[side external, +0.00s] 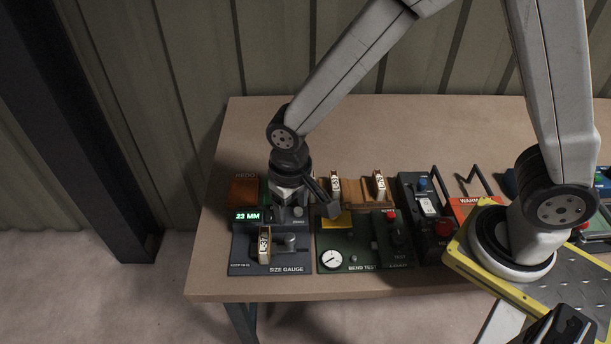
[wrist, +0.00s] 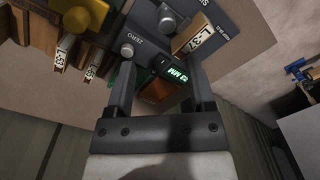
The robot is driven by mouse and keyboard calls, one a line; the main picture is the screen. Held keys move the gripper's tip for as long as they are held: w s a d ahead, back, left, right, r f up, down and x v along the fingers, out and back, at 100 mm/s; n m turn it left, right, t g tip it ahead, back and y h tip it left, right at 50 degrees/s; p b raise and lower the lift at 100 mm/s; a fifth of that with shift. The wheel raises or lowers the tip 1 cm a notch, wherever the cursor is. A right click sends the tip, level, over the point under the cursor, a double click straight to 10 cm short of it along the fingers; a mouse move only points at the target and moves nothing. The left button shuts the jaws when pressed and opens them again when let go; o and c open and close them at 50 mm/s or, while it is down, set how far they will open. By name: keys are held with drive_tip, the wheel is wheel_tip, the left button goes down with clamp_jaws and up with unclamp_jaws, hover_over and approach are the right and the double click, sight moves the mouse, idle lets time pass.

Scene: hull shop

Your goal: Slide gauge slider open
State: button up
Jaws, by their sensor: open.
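The dark size gauge (side external: 240,262) sits at the table's front left. Its lit display (side external: 248,216) reads 23 MM. A wooden piece tagged L-37 (side external: 264,246) stands upright on it. The grey slider with its round knob (side external: 290,242) is just right of that piece, seemingly close against it. In the wrist view the slider knob (wrist: 168,23) is beside the tagged piece (wrist: 193,37), beyond my fingertips. My gripper (wrist: 162,72) is open and empty, above the back part of the gauge. The display shows between its fingers. The slider's rail is partly hidden.
A bend tester (side external: 335,242) with a dial stands right of the gauge. Two more tagged pieces stand in a wooden rack (side external: 355,192) behind it. An orange REDO bin (side external: 244,190) lies behind the gauge. A ZERO button (wrist: 127,50) is near one finger. The table's back left is clear.

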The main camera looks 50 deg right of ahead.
sight(290, 236)
drive_tip(key=shift+a+f, duration=0.2)
drive_tip(key=shift+a, duration=0.3)
drive_tip(key=shift+f, duration=0.1)
drive_tip(key=shift+f, duration=3.75)
clamp_jaws()
